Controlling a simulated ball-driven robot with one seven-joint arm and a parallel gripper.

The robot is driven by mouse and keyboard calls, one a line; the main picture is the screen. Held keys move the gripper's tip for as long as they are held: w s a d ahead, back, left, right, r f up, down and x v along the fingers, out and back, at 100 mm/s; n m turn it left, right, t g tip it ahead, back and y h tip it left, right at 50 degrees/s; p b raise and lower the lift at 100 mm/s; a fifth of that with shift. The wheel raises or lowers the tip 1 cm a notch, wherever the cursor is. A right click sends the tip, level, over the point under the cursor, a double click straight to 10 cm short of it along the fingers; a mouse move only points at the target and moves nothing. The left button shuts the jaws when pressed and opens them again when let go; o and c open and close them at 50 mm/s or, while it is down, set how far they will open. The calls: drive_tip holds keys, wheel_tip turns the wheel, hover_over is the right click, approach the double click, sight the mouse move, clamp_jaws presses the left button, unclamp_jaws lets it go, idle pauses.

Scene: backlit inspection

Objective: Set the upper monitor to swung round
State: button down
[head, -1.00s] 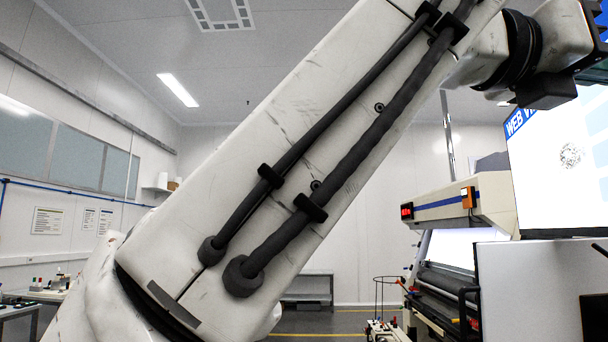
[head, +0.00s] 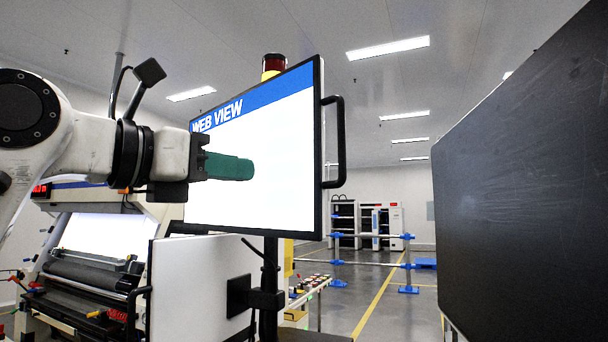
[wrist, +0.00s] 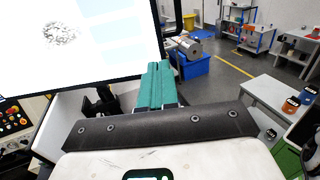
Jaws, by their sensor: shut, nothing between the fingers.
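The upper monitor (head: 285,150) is a large bright screen with a blue "WEB VIEW" strip, mounted on a dark post. A black bar handle (head: 339,140) runs down its right edge. The monitor also fills the upper left of the wrist view (wrist: 90,35), with part of the handle (wrist: 185,18) beside its right edge. My gripper (head: 247,169) has green fingers pressed together and empty. In the head view it overlaps the screen, left of the handle. In the wrist view its fingertips (wrist: 159,66) lie by the screen's lower right corner. I cannot tell whether they touch it.
A lower panel (head: 195,285) is on the same post. A roller machine (head: 85,270) stands at left. A large dark panel (head: 530,180) blocks the right. Beyond the monitor are blue-jointed rails (head: 370,264) and open floor. A blue bin (wrist: 192,70) and a white table (wrist: 275,92) show at right.

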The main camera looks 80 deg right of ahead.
sight(318, 181)
drive_tip(key=p+x, duration=0.4)
drive_tip(key=x, duration=0.8)
drive_tip(key=shift+s+d+r+p, duration=0.2)
drive_tip(key=shift+d+p, duration=0.05)
drive_tip(key=shift+p, duration=0.15)
drive_tip(key=shift+s+d+f, duration=0.1)
drive_tip(key=shift+s+d, duration=0.15)
drive_tip(key=shift+d, duration=0.1)
drive_tip(key=shift+d+f, duration=0.1)
